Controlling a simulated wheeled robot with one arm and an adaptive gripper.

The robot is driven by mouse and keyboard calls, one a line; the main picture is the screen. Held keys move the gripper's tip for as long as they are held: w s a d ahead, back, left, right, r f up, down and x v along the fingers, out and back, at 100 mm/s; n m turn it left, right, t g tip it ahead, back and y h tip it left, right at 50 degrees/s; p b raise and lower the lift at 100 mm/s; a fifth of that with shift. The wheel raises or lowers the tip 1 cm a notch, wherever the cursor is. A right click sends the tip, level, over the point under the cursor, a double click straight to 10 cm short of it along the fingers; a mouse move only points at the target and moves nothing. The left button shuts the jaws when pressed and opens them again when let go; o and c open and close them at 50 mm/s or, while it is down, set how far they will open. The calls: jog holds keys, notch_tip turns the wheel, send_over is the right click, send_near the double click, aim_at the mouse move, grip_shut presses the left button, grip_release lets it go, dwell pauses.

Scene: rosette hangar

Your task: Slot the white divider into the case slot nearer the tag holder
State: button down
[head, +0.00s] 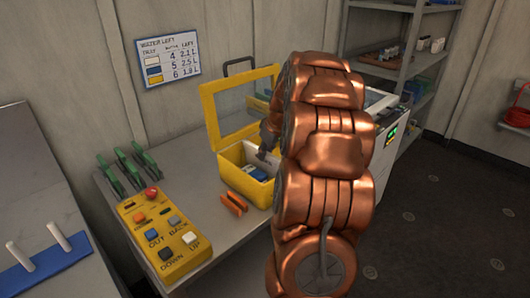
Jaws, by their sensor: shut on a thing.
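The yellow case (247,190) stands on the grey table with its clear-windowed lid (240,107) raised. Inside it are a small blue and white item (258,175) and pale surfaces that I cannot make out well. My gripper (265,150) reaches down into the case opening. It is shut on a white flat piece (258,158), seemingly the divider, which is small and partly hidden. I cannot tell whether the divider sits in a slot. My copper arm hides the right part of the case. I cannot make out the slots or pick out the tag holder.
An orange clip-like object (234,203) lies in front of the case. A blue rack with white pegs (45,262) is at far left. Grey shelves (400,65) stand at the back right.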

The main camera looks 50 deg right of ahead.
jog(key=shift+f+b, duration=0.7)
jog(key=shift+f, duration=0.05)
dwell(1.5)
dwell(0.5)
jog(key=c, duration=1.1)
grip_release()
jog(key=shift+o, duration=0.2)
jog(key=o, duration=0.4)
jog(key=shift+r, duration=0.1)
jog(key=shift+r+p, duration=1.45)
jog(key=shift+r, duration=6.45)
